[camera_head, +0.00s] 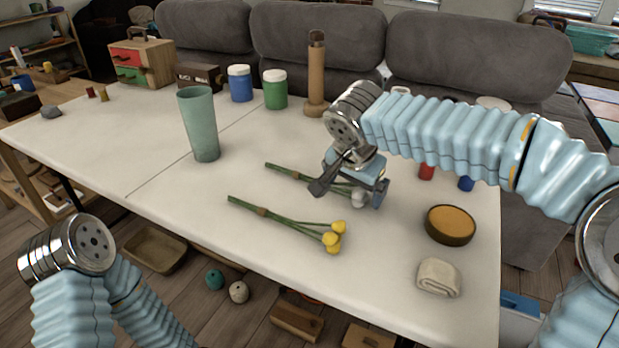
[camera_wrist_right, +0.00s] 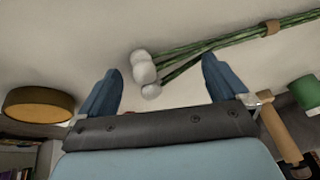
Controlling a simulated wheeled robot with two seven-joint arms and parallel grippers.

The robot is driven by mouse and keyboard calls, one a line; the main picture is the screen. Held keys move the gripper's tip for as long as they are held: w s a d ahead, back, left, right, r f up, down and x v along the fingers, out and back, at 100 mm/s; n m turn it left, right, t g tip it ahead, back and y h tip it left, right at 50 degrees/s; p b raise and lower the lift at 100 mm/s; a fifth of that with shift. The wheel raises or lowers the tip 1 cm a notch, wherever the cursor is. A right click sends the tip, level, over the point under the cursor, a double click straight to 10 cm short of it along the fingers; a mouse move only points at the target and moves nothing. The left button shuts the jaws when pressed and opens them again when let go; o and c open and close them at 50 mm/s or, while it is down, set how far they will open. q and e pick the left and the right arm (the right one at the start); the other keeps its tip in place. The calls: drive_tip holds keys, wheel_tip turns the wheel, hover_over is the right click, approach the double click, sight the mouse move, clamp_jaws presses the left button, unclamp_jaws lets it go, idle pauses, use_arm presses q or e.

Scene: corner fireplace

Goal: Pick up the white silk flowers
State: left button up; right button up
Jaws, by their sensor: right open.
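The white silk flowers (camera_wrist_right: 144,72) lie on the table, with several white heads on green stems tied by a tan band. In the head view the heads (camera_head: 358,197) show just under my right gripper (camera_head: 348,190), and the stems run left from beneath it. In the right wrist view my right gripper (camera_wrist_right: 160,88) is open, with the white heads and nearby stems between and just beyond its two blue fingers. I cannot tell whether a finger touches them. Of my left arm, the wrist shows at the lower left; its gripper is out of view.
Yellow flowers (camera_head: 333,238) lie in front of the white ones on the white table (camera_head: 140,180). A teal vase (camera_head: 200,125) stands to the left. An orange-topped round tin (camera_head: 450,224) and a folded cloth (camera_head: 438,277) lie right. Jars and a wooden stand (camera_head: 316,80) stand behind.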

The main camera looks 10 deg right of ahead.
drive_tip(key=c, duration=1)
drive_tip(key=shift+r, duration=0.1)
drive_tip(key=shift+r, duration=0.25)
wheel_tip(320, 180, up, 3)
drive_tip(key=shift+f, duration=0.1)
drive_tip(key=s+d+r, duration=0.1)
drive_tip(key=s+r, duration=0.2)
drive_tip(key=s, duration=0.1)
drive_tip(key=s+d+r, duration=0.1)
drive_tip(key=s+r, duration=0.2)
drive_tip(key=s, duration=0.2)
drive_tip(key=s+d+r+b, duration=0.1)
drive_tip(key=s+r, duration=0.2)
drive_tip(key=s, duration=0.1)
drive_tip(key=shift+s+d+r, duration=0.25)
drive_tip(key=shift+d, duration=0.1)
